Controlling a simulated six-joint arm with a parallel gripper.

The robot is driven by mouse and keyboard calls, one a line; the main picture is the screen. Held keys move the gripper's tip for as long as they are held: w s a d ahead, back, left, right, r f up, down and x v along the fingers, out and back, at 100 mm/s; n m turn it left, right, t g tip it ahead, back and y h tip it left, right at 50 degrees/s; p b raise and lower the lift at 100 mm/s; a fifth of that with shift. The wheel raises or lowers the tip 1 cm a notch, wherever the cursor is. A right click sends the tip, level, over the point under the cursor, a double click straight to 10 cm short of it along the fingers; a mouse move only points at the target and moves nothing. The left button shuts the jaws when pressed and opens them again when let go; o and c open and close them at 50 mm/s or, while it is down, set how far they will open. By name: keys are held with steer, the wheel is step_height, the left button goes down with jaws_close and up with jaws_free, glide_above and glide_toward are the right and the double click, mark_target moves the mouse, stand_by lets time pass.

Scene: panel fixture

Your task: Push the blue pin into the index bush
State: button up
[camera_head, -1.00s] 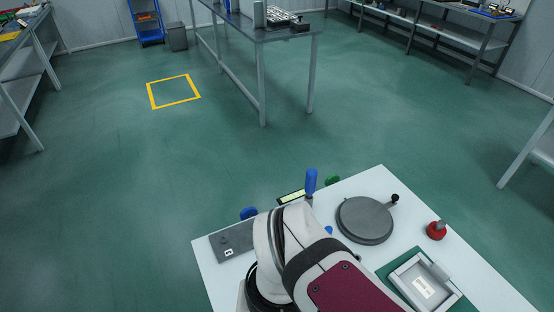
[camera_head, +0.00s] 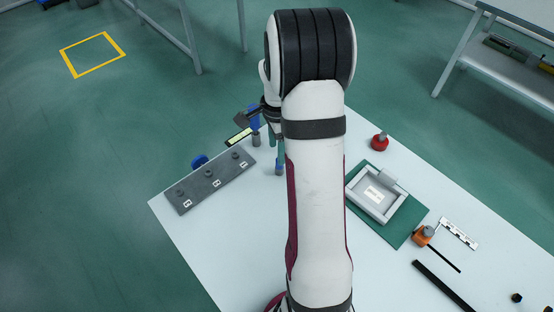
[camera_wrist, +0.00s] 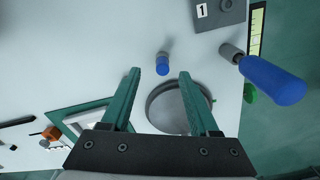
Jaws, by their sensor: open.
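A short blue pin (camera_wrist: 162,68) with a grey end shows near the fingertips in the wrist view. The head view shows it as a small blue piece (camera_head: 279,169) on the white table. I cannot tell whether it sits in a bush; no index bush is clearly identifiable. A taller blue handle (camera_wrist: 270,80) on a grey cylinder stands near the table edge and shows partly in the head view (camera_head: 253,116). My gripper (camera_wrist: 160,73) is open, its teal fingers either side of the pin in the picture. Nothing is held, and the height gap is unclear.
A grey numbered plate (camera_head: 212,183) with several knobs lies left of my gripper. A round grey disc (camera_wrist: 165,108) shows beyond the fingers. A grey tray (camera_head: 376,193) on a green mat and a red knob (camera_head: 380,142) stand to the right. The front-left table is clear.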

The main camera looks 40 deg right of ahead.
steer(key=f, duration=0.4)
steer(key=d+f, duration=0.1)
steer(key=f, duration=0.1)
steer(key=shift+f, duration=0.3)
jaws_close()
